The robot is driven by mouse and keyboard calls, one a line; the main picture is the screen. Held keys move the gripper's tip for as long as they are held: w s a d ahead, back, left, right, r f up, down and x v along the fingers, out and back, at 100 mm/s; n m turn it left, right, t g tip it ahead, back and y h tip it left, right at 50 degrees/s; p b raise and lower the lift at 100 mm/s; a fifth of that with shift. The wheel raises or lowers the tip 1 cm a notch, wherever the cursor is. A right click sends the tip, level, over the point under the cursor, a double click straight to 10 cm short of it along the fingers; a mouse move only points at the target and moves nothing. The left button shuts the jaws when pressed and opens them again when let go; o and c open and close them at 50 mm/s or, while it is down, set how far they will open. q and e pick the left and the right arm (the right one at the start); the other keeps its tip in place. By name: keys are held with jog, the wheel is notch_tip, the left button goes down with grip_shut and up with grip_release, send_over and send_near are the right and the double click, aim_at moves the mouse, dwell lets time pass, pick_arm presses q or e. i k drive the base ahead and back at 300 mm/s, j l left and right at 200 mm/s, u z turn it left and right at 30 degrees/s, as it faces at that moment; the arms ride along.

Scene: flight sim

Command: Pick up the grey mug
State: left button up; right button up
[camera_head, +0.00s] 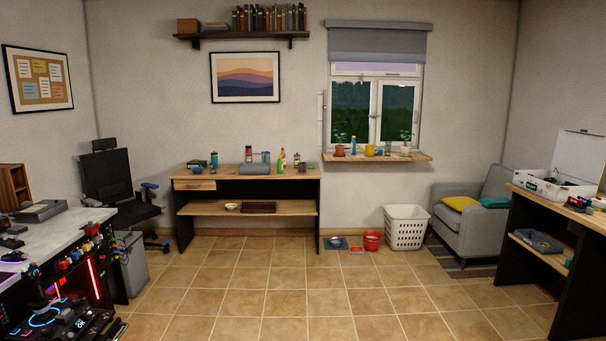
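I cannot pick out a grey mug for certain from this distance. A small dark grey, mug-like thing (302,167) stands near the right end of the wooden table (248,172) at the back wall. It is too small to make out a handle. Neither of my grippers shows in the head view.
The table also holds a grey box, bottles and cans. The windowsill (412,157) holds a yellow mug (370,150) and other small things. A white basket (406,228) and red bucket (372,241) stand on the floor. Tiled floor (290,295) ahead is clear; desks flank it.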

aim_at(302, 165)
jog(key=i+u, duration=0.25)
jog(key=i, duration=0.9)
jog(key=i+j, duration=0.1)
jog(key=i, duration=3.85)
